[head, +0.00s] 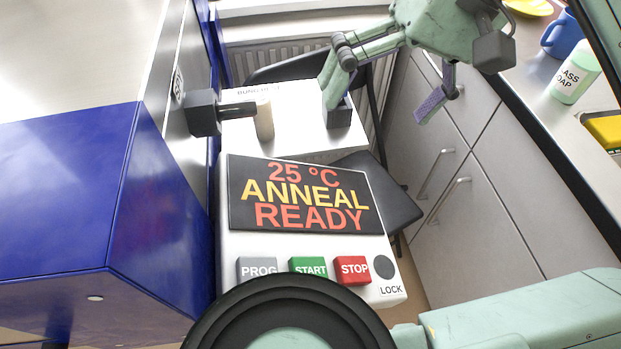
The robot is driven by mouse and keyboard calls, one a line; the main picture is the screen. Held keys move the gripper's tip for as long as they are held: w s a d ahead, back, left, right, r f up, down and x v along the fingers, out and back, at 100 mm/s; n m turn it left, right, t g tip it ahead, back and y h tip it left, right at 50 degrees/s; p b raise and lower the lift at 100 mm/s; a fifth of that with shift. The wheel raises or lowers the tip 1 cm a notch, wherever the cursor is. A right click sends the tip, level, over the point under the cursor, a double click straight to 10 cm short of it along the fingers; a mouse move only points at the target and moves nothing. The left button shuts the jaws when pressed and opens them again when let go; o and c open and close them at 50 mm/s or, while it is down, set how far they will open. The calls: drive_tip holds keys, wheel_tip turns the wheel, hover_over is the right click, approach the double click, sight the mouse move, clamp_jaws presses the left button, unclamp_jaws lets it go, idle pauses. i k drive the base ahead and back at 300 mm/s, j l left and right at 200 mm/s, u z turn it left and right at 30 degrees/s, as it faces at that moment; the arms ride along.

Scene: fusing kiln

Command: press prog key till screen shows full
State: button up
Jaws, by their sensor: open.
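The control box (384,250) has a black screen (305,197) that reads "25 °C", "ANNEAL" and "READY". Below the screen is the grey PROG key (258,268), its lower edge close to a dark round part of my arm. To its right are the green START key (309,265), the red STOP key (352,269) and a dark round LOCK spot (384,266). My gripper (386,106) is at the top, above and behind the screen, with its fingers spread apart and nothing between them. It is away from the PROG key.
The blue kiln (70,195) with a black handle (203,113) stands at left. A white panel with a beige peg (264,118) is behind the screen.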

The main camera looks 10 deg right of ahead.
sight(247, 268)
drive_tip(key=k+j, duration=0.2)
drive_tip(key=k, duration=0.3)
drive_tip(key=k+j, duration=0.25)
drive_tip(key=k, duration=0.2)
drive_tip(key=k+j, duration=0.2)
drive_tip(key=k, duration=0.3)
